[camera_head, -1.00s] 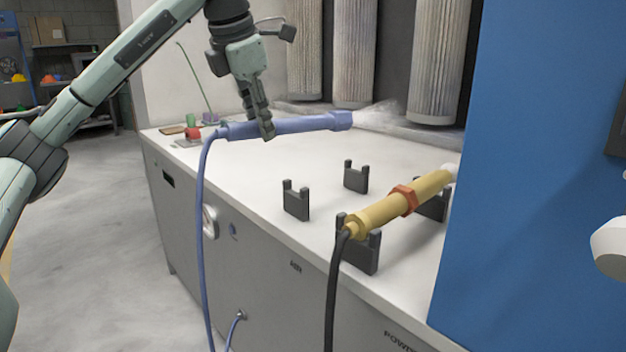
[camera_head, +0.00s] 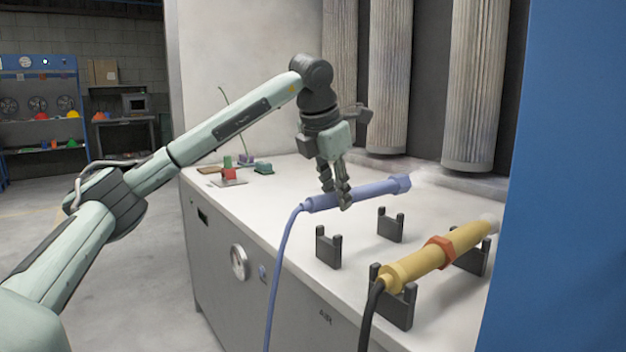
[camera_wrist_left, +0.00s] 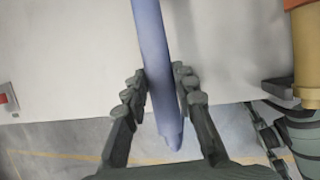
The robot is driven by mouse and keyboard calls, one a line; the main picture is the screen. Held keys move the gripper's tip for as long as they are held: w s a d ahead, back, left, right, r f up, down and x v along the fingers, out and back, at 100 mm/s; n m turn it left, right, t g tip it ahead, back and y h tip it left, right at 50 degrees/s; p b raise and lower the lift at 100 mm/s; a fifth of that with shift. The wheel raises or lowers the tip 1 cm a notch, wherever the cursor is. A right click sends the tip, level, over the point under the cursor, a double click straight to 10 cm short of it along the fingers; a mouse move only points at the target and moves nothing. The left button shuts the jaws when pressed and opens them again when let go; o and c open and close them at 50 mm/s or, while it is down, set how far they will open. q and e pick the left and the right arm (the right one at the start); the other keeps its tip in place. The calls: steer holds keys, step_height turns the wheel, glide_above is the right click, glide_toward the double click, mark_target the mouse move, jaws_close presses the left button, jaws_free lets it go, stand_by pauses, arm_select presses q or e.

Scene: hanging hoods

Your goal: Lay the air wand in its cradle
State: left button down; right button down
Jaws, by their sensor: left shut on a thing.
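The blue-violet air wand (camera_head: 375,193) is above the white counter, tilted slightly with its hose end at the left. Pale mist shows at its far tip. My left gripper (camera_head: 338,198) is shut on the wand near its hose end. In the left wrist view the wand (camera_wrist_left: 153,40) runs between my left gripper's fingers (camera_wrist_left: 160,88). The empty cradle is a pair of dark forked stands, a front one (camera_head: 328,250) and a rear one (camera_head: 390,226). The wand is above and behind them, apart from both.
A yellow wand (camera_head: 420,262) with an orange collar lies on another pair of forked stands (camera_head: 397,310) to the right. A blue panel (camera_head: 570,150) bounds the right side. Pleated filters (camera_head: 475,90) hang behind. Small items, including a red block (camera_head: 229,174), sit at the back left.

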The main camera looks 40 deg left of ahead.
mark_target(353, 198)
arm_select(q)
steer(key=w+d+f, duration=0.2)
steer(key=w, duration=0.1)
steer(key=shift+d, duration=0.1)
steer(key=f, duration=0.2)
steer(key=shift+s+a+f, duration=0.15)
steer(key=shift+a+f, duration=0.05)
steer(key=shift+f, duration=0.55)
arm_select(e)
steer(key=shift+s+d+f, duration=0.1)
steer(key=shift+d+f, duration=0.1)
steer(key=shift+f, duration=0.3)
arm_select(q)
steer(key=shift+f, duration=0.1)
arm_select(e)
steer(key=shift+a, duration=0.1)
arm_select(q)
steer(key=c, duration=1.4)
jaws_free()
steer(key=shift+o, duration=0.9)
arm_select(e)
steer(key=shift+w+a+r, duration=0.1)
steer(key=shift+w+r, duration=0.05)
steer(key=shift+w, duration=0.05)
arm_select(q)
steer(key=shift+f, duration=0.1)
